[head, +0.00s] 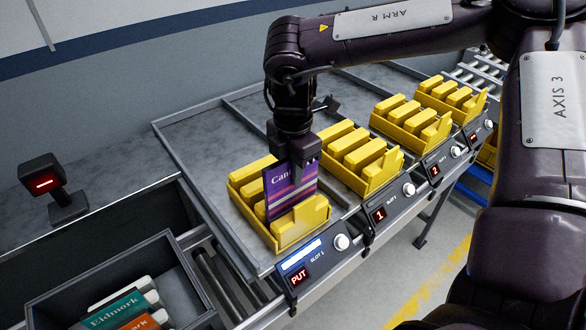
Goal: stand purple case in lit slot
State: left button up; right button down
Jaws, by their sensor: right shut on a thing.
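A purple case (280,199) with white lettering that begins "Can" and pale stripes at its lower part is held upright by my right gripper (298,168), which is shut on it from above. The case is at the nearest yellow rack (302,226), between its rear yellow blocks and its front yellow piece. Its lower edge is hidden behind that front piece, so I cannot tell whether it touches the bottom. The display (300,274) in front of this rack shows "PUT" in red and a lit white bar. My left gripper is out of view.
More yellow racks (372,165) stand along the grey shelf to the right, with displays (380,214) showing red digits. A dark tote (52,292) at lower left holds teal and orange cases (118,311). A scanner (43,183) with a red light stands at left.

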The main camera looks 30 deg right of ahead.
jog(key=shift+f+b, duration=0.9)
jog(key=shift+f, duration=0.2)
jog(key=c, duration=1)
grip_release()
jog(key=shift+o, duration=0.2)
jog(key=shift+r, duration=0.15)
jog(key=shift+r+p, duration=2.35)
jog(key=shift+r, duration=1.55)
jog(key=shift+s+f, duration=0.1)
jog(key=shift+s, duration=0.05)
